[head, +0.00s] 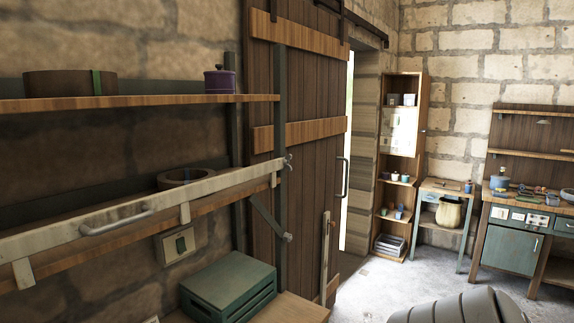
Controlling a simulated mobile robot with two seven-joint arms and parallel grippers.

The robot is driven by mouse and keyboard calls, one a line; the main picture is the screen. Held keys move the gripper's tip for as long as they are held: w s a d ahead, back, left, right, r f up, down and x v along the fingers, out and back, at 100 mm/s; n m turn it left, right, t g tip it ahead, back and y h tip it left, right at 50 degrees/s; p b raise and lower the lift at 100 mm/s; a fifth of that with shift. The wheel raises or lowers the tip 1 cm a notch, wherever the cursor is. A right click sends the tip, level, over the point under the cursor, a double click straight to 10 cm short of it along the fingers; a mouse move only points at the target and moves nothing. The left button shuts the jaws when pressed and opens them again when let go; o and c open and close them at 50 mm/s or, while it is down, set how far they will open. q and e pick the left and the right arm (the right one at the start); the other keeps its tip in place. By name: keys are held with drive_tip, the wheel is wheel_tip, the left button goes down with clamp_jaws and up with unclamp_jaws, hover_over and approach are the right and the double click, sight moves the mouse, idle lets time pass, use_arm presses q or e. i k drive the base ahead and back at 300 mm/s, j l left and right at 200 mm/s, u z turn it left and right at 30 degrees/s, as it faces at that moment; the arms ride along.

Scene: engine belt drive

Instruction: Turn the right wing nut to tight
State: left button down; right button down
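A small grey metal piece that looks like the right wing nut (288,162) sits on the dark upright post at the right end of a long pale bar (75,236). The bar runs along the front of the lower wall shelf and has a metal handle (117,219). The wing nut is too small in the head view to tell how its wings point or how tight it is. A similar small metal piece (287,237) shows lower on the post, where a diagonal brace meets it. Neither of my grippers is in view.
A green slatted crate (229,288) stands on a wooden surface below the bar. A brown belt roll (185,176) lies on the lower shelf. A purple pot (219,80) stands on the upper shelf. A sliding plank door (316,130) is behind. Free floor shows at right.

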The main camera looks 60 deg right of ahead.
sight(286, 160)
drive_tip(key=l, duration=0.45)
drive_tip(key=k+l+u, duration=0.1)
drive_tip(key=l, duration=0.3)
drive_tip(key=k+l, duration=0.1)
drive_tip(key=l, duration=0.35)
drive_tip(key=k+l+u, duration=0.15)
drive_tip(key=l, duration=0.7)
